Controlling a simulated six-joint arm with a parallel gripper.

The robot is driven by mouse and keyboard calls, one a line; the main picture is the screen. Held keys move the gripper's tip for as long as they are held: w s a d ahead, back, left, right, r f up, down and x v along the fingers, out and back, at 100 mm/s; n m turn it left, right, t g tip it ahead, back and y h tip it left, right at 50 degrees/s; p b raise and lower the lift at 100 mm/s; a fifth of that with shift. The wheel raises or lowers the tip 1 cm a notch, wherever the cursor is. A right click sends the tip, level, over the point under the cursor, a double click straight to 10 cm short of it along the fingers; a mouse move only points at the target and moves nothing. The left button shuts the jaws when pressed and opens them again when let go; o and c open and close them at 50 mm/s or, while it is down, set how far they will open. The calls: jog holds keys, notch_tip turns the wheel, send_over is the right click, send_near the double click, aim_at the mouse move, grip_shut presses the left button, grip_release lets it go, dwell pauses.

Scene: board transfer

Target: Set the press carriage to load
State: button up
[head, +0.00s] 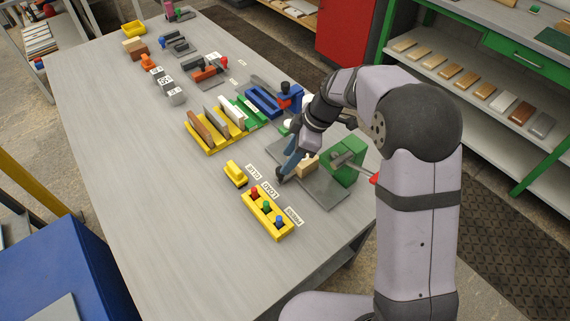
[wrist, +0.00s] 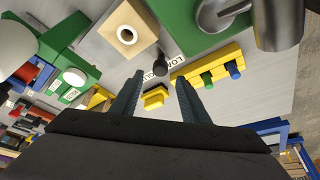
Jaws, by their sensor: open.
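The press carriage, a pale wooden block (head: 307,167) on a grey plate (head: 322,187), stands beside the green press (head: 343,172). In the wrist view the block (wrist: 125,32) shows a dark round hole. A dark knob (wrist: 160,66) stands near it, in front of a partly hidden label. The LOAD label (head: 270,190) lies on the table between the GLUE and PRESS labels. My gripper (head: 285,172) points down just left of the block. In the wrist view its two fingers (wrist: 160,80) are apart with nothing held between them; whether they touch the knob I cannot tell.
A yellow box (head: 283,231) with red, green and blue buttons sits near the front. A small yellow block (head: 236,174) lies left of it. A yellow rack (head: 213,138) with boards stands behind. The table's left side (head: 130,160) is clear.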

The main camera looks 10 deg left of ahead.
jog(key=shift+v, duration=1.4)
jog(key=s+d+f+m+h, duration=0.3)
jog(key=s+d+m+h, duration=0.1)
jog(key=s+d+m, duration=1.65)
notch_tip(320, 180, up, 18)
jog(key=s+a+n+p, duration=0.1)
jog(key=n+p, duration=0.1)
jog(key=p, duration=1.6)
jog(key=shift+s+a, duration=0.15)
jog(key=shift+a, duration=0.25)
